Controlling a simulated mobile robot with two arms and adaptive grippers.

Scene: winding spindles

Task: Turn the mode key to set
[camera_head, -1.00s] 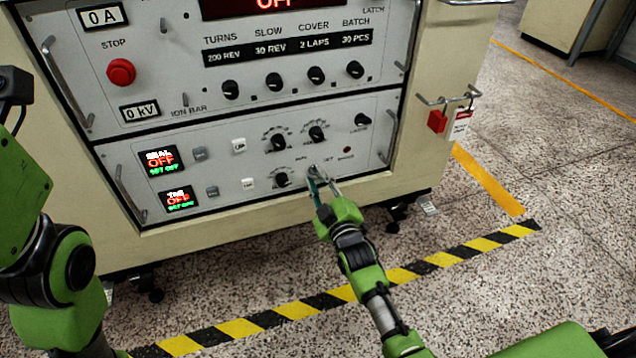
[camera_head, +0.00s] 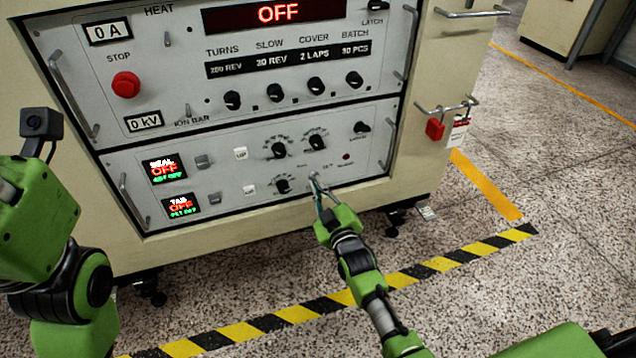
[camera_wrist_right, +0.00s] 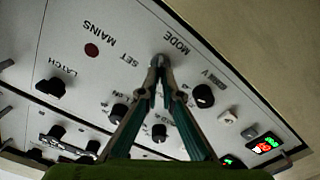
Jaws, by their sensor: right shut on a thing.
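The mode key sits at the lower right of the machine's lower panel (camera_head: 350,182), between the MODE and SET lettering. My right gripper (camera_head: 314,180) reaches it from below. In the right wrist view the fingertips (camera_wrist_right: 158,62) come together on a small metal piece beside MODE, which I take as the mode key. The tips hide most of the key, so its angle cannot be read. My left arm (camera_head: 45,220) stands at the left edge, and its gripper fingers do not show.
Dark knobs (camera_head: 282,186) and white buttons sit left of the key, close to my right fingers. A red lamp (camera_head: 346,156) is above right. A metal handle (camera_head: 391,146) borders the panel. Yellow-black floor tape (camera_head: 342,297) runs in front of the machine.

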